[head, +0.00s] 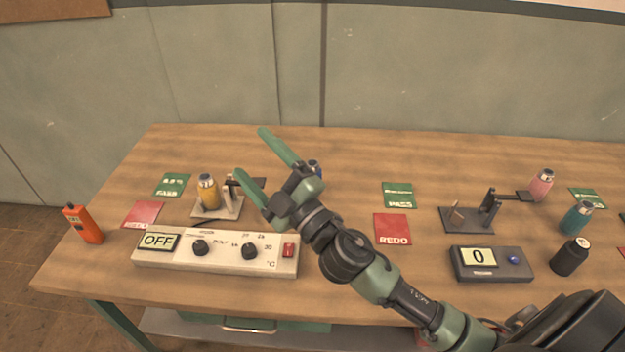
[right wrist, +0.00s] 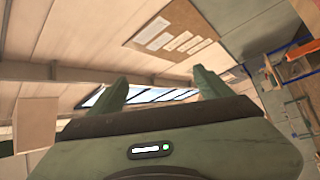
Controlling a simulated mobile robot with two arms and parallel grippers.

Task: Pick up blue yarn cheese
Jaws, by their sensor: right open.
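My right gripper (head: 252,154) is open and empty, raised over the left-middle part of the wooden table, with its two green fingers spread toward the back left. A teal-blue cylinder with a pale top (head: 577,217) stands upright at the right of the table, well apart from the gripper. In the right wrist view the open fingers (right wrist: 160,90) point at the ceiling and wall, with nothing between them. My left gripper is not in view.
A yellow cylinder (head: 208,192) stands on a small stand behind the white control box (head: 215,252). A pink cylinder (head: 541,185), a black one (head: 569,258) and a grey counter box (head: 490,264) are at right. An orange device (head: 83,224) stands at the left edge.

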